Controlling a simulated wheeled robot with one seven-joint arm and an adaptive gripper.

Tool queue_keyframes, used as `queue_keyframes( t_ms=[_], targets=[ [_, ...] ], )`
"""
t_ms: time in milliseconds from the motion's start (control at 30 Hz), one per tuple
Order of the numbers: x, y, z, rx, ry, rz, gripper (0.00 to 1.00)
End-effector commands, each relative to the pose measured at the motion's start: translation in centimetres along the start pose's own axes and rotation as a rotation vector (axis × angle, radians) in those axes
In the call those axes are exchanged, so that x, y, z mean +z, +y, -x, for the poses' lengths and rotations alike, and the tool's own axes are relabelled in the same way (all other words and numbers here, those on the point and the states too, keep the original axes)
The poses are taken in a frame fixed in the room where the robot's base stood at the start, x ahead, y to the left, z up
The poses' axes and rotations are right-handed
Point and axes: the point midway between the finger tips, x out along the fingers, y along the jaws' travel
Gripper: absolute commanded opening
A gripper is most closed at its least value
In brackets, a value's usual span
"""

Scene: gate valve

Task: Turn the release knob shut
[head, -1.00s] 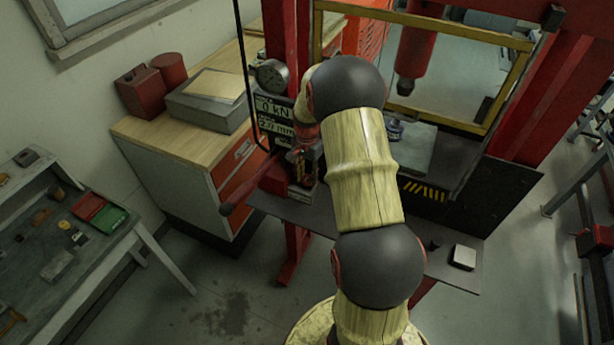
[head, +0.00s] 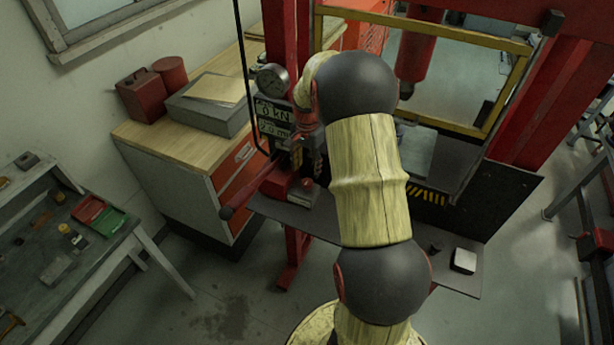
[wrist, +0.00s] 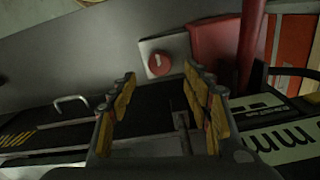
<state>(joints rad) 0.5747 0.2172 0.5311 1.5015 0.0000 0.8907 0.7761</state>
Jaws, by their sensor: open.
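The release knob (wrist: 158,64) is a small round red knob with a pale mark, set on a light plate in the wrist view. In the head view the knob (head: 308,183) shows small beside the red pump body. My gripper (wrist: 160,78) is open, its yellow-padded fingers spread and empty. The knob shows between and just beyond the fingertips. I see no contact with it, and the exact distance cannot be told. In the head view my gripper (head: 306,158) is above the knob, partly hidden by my arm.
The red lever (head: 237,200) sticks out to the left of the pump. The gauge (head: 272,80) and the kN display (head: 272,115) stand close by my wrist. A yellow-framed guard (head: 507,85) is to the right, and a drawer cabinet (head: 190,190) is to the left.

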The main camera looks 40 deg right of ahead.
Motion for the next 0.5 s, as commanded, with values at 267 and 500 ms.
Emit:
queue_keyframes(
  t_ms=[267, 500],
  targets=[
    [0.0, 0.0, 4.3, 0.000, 0.000, 0.000, 0.50],
    [0.0, 0.0, 5.3, 0.001, -0.001, 0.000, 0.50]
  ],
)
